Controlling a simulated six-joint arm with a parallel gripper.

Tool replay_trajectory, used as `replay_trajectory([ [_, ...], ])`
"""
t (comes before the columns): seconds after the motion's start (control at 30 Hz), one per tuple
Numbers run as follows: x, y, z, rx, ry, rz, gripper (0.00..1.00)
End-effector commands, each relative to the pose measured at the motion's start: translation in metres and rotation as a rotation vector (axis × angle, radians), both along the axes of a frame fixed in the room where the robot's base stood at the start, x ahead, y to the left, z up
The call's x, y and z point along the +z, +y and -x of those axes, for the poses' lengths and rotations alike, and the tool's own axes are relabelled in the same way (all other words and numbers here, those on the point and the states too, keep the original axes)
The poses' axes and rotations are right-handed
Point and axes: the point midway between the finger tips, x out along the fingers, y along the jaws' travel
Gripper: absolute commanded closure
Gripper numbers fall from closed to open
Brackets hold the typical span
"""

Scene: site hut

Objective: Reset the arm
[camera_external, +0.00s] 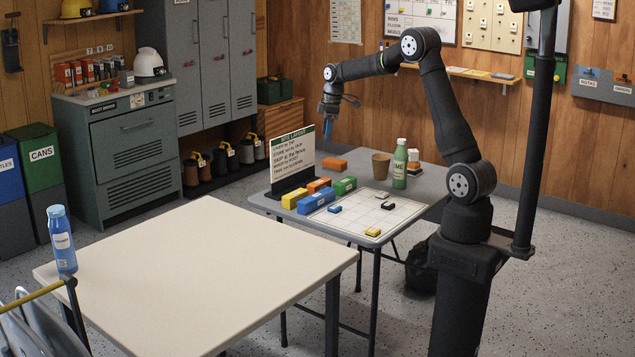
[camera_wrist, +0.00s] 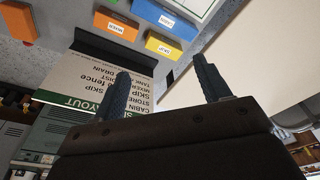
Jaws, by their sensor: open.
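My gripper (camera_external: 329,125) hangs in the air above the far side of the grey table (camera_external: 260,203), close to the site layout sign (camera_external: 293,157). In the wrist view its two fingers (camera_wrist: 162,88) are apart with nothing between them. The sign, with green heading and lines of text, shows behind the fingers in the wrist view (camera_wrist: 85,85). My arm is raised and bent, reaching left from its base. The gripper touches nothing that I can see.
On the grey table are a white grid sheet (camera_external: 362,222), yellow (camera_external: 295,199), blue (camera_external: 316,201), orange (camera_external: 319,185) and green (camera_external: 344,186) blocks, a green bottle (camera_external: 400,165) and a brown cup (camera_external: 381,165). A blue bottle (camera_external: 62,240) stands left.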

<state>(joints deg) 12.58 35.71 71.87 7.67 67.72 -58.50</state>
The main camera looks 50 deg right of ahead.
Motion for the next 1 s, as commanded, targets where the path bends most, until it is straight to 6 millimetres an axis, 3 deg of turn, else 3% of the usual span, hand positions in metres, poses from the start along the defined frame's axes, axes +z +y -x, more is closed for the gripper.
replay_trajectory([
  [0.7, 0.000, 0.142, -0.017, 0.244, 0.000, 0.000, 0.31],
  [1.0, -0.001, 0.173, -0.017, 0.295, 0.001, 0.000, 0.31],
])
